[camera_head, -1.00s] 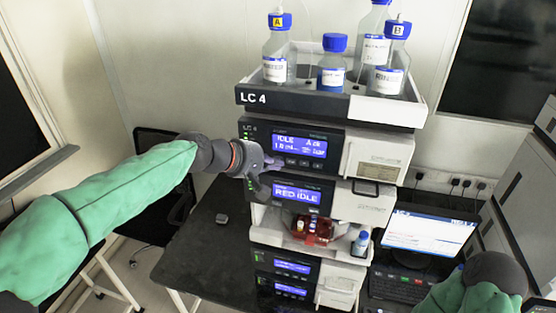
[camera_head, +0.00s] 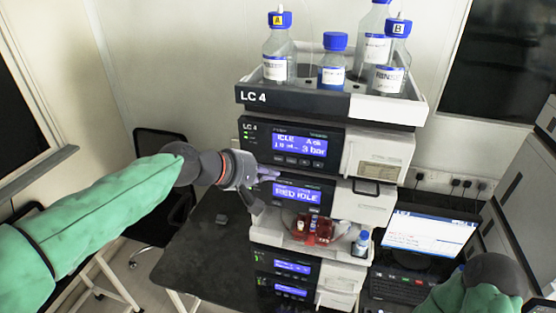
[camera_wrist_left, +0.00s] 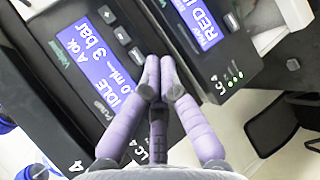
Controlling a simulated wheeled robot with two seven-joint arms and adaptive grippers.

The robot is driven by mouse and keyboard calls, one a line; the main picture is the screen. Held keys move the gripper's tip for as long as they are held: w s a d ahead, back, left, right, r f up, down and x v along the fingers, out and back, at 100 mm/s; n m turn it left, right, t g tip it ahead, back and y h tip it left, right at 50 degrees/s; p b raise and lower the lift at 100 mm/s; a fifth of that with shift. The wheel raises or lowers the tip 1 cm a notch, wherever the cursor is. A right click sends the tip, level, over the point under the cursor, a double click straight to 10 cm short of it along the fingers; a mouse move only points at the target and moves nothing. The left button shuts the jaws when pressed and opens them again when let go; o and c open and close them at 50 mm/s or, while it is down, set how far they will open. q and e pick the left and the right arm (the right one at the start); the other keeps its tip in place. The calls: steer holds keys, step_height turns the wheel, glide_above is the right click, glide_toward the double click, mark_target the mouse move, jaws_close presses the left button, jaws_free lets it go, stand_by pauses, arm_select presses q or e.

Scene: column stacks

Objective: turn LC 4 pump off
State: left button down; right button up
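The LC 4 pump (camera_head: 341,165) is the top module of the stack, just below the bottle tray marked LC 4. Its lit blue display (camera_head: 299,144) reads IDLE and 3 bar, and it also shows in the left wrist view (camera_wrist_left: 98,65). A row of small buttons (camera_head: 291,160) sits under the display. My left gripper (camera_head: 273,174) is in front of the stack, near the pump's lower edge. In the left wrist view its purple fingers (camera_wrist_left: 159,68) are together at the tips and hold nothing. I cannot tell whether they touch the panel.
Below the pump is a module reading RED IDLE (camera_head: 297,194), then an open bay with a red tray (camera_head: 312,230) and more displays. The bottle tray (camera_head: 290,102) holds several blue-capped bottles. A laptop (camera_head: 430,235) stands to the right. The dark bench (camera_head: 215,255) is mostly clear at left.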

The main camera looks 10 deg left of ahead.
arm_select(q)
steer(key=shift+s, duration=1)
step_height(320, 180, down, 51)
steer(key=m+g+y+b, duration=0.3)
steer(key=m+g+b, duration=0.15)
steer(key=b, duration=0.95)
steer(key=s+d+f+m+g+b, duration=0.1)
steer(key=s+f+b, duration=0.3)
steer(key=s+f, duration=0.3)
steer(key=s+d+f+m+g+b, duration=0.2)
steer(key=s+f, duration=0.4)
steer(key=f, duration=0.8)
steer(key=s+d+f+m+g+b, duration=0.1)
steer(key=s+f+b, duration=0.4)
steer(key=f, duration=0.5)
steer(key=s+d+m, duration=0.1)
steer(key=s, duration=0.1)
steer(key=shift+s+d+f+b, duration=0.15)
steer(key=shift+s+d+b, duration=0.05)
steer(key=shift+s+b, duration=0.15)
steer(key=shift+g, duration=0.25)
